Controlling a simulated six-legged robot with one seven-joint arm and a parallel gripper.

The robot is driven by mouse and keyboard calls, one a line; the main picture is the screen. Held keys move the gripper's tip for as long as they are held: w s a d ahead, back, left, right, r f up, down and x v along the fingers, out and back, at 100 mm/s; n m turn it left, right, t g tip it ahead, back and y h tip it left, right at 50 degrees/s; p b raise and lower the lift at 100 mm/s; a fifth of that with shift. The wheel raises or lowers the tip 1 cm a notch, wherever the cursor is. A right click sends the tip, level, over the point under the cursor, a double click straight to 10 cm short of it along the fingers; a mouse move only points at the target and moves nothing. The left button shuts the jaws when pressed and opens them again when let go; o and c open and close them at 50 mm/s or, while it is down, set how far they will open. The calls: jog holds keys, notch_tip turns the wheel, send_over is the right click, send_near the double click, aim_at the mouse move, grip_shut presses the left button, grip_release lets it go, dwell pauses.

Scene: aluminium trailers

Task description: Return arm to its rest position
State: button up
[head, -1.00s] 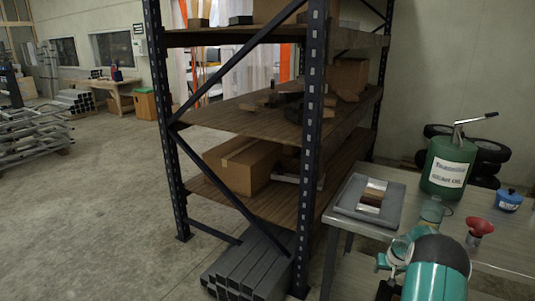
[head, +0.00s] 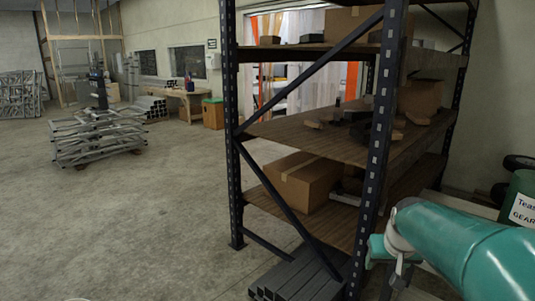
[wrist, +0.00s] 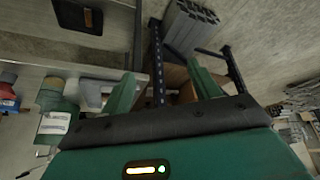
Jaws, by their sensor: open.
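My teal arm (head: 455,240) reaches in from the lower right of the head view, in front of the shelf's right side and the bench. In the wrist view my gripper (wrist: 165,88) shows two green fingers spread apart with nothing between them. Behind the fingers are a dark shelf post and a brown box. I cannot tell how far away they are. The gripper's fingertips are not clear in the head view.
A green oil can (head: 522,205) is at the right edge. Open concrete floor (head: 150,215) lies left, with a metal-frame stack (head: 95,138) beyond.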

jog(key=s+a+r+n, duration=0.1)
jog(key=s+a, duration=0.5)
jog(key=s, duration=0.4)
jog(key=s+a+y, duration=0.1)
jog(key=s+a, duration=0.5)
jog(key=s, duration=0.4)
jog(key=shift+a+r+n+t, duration=0.15)
jog(key=shift+r+n+t, duration=0.15)
jog(key=shift+r+n, duration=0.1)
